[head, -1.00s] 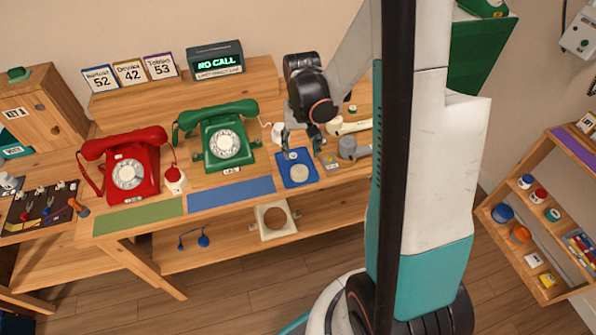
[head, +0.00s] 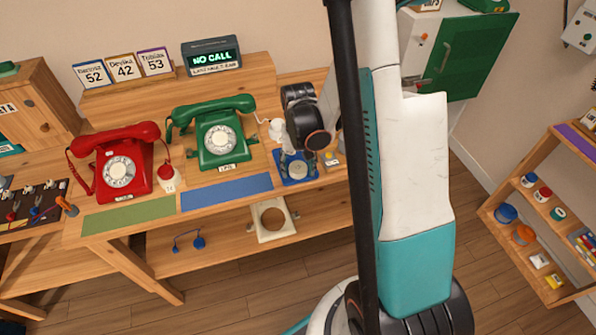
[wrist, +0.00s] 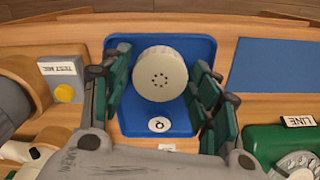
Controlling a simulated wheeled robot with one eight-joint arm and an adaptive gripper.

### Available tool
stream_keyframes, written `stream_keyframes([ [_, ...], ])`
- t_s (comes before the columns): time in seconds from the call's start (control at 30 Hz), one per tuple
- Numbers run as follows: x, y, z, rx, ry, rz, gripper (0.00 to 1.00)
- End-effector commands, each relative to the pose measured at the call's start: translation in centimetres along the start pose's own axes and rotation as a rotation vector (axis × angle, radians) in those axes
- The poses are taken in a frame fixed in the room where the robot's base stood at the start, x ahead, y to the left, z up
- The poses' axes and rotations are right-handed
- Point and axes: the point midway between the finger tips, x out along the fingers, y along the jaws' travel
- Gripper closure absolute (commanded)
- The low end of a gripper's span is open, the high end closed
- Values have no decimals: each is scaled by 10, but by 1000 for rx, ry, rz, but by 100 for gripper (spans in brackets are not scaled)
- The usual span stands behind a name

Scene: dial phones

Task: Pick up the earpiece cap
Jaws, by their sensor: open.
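The earpiece cap (wrist: 160,74) is a round cream disc with a ring of small holes. It lies on a blue tray (wrist: 190,48) with a small white round tag. My gripper (wrist: 159,66) is open, with one dark green finger on each side of the cap in the wrist view. I cannot tell how far the fingertips are above the tray. In the head view the cap (head: 298,170) shows on the tray (head: 305,181), partly below my gripper (head: 297,160) and wrist.
A green phone (head: 214,134) and a red phone (head: 122,163) stand to the left on the wooden bench. A blue mat (head: 226,192) lies in front of the green phone.

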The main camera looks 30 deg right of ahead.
Motion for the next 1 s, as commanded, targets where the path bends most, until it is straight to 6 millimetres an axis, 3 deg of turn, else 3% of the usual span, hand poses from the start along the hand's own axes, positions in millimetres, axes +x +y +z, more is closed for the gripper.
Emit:
stream_keyframes([
  [0.13, -1, 0, 0, 0, 0, 0, 46],
  [0.23, -1, 0, 0, 0, 0, 0, 69],
  [0.73, -8, 0, 0, 0, 0, 0, 69],
  [0.87, -21, 0, 0, 0, 0, 0, 69],
  [1.0, -48, 0, 0, 0, 0, 0, 69],
])
